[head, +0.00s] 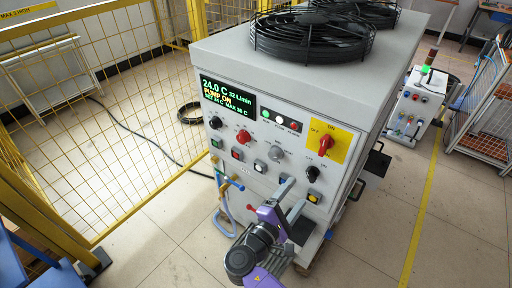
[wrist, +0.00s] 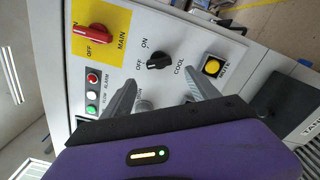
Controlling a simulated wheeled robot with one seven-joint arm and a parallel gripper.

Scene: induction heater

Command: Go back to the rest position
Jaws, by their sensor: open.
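My gripper (head: 291,198) is in front of the lower right part of the control panel on the grey machine (head: 240,150). Its two fingers are spread, with nothing between them; they also show in the wrist view (wrist: 160,86). Past the fingertips in the wrist view is the black COOL knob (wrist: 158,61), with the yellow button (wrist: 212,66) to its right. The red MAIN switch (wrist: 97,32) is at the upper left on a yellow plate. The fingers look apart from the knob. The display (head: 228,98) reads 24.0 C and PUMP ON.
A yellow mesh fence (head: 100,110) stands on the left. Black fans (head: 312,35) top the machine. A hose (head: 228,205) hangs at its lower left. A smaller panel unit (head: 418,100) and a rack (head: 480,105) stand at right. Floor between them is clear.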

